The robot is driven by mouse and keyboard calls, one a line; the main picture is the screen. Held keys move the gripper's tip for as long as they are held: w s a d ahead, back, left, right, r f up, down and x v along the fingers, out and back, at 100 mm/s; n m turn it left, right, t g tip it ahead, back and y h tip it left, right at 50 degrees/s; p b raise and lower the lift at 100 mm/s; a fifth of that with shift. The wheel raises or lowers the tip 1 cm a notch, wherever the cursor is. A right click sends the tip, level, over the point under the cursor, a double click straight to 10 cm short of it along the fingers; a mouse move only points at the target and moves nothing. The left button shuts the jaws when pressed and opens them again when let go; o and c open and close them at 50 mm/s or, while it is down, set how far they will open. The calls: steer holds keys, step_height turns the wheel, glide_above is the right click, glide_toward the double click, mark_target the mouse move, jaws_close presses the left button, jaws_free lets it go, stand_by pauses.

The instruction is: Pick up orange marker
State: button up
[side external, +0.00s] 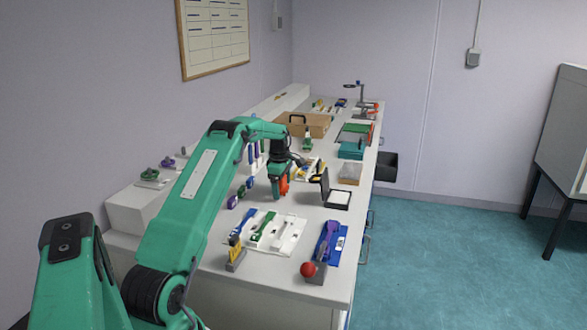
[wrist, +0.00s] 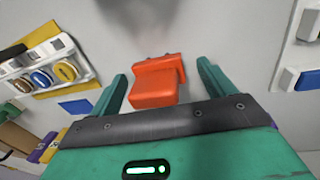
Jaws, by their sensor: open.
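The orange marker (wrist: 157,82) appears in the wrist view as a blocky orange piece on the pale worktop. My gripper (wrist: 162,68) is open, with one green finger on each side of it. Gaps show between the marker and both fingers, so I see no grip on it. In the side view my gripper (side external: 277,190) points down at the middle of the bench, and the orange marker (side external: 284,185) shows right beside the fingers, partly hidden by them.
An open black case (side external: 337,199) stands close on the right. A white tray (side external: 291,243) with tools and a blue mat (side external: 320,252) lie in front. A red ball (side external: 307,269) is at the front edge. A rack with round coloured pieces (wrist: 41,77) lies left in the wrist view.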

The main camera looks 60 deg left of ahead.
stand_by(0.4)
steer(key=c, duration=1.1)
steer(key=shift+r, duration=0.15)
steer(key=shift+r, duration=0.45)
steer(key=r, duration=0.3)
steer(key=shift+w+d+r, duration=0.15)
steer(key=shift+d+r, duration=0.05)
steer(key=shift+d, duration=0.1)
steer(key=w+d+r, duration=0.1)
steer(key=d+r, duration=0.1)
steer(key=d, duration=0.1)
steer(key=d+r, duration=0.2)
steer(key=d, duration=0.2)
steer(key=w+d+r, duration=0.1)
steer(key=d+r, duration=0.1)
steer(key=d, duration=0.1)
steer(key=shift+w+d+r, duration=0.25)
steer(key=shift+w+d, duration=0.05)
steer(key=shift+d, duration=0.05)
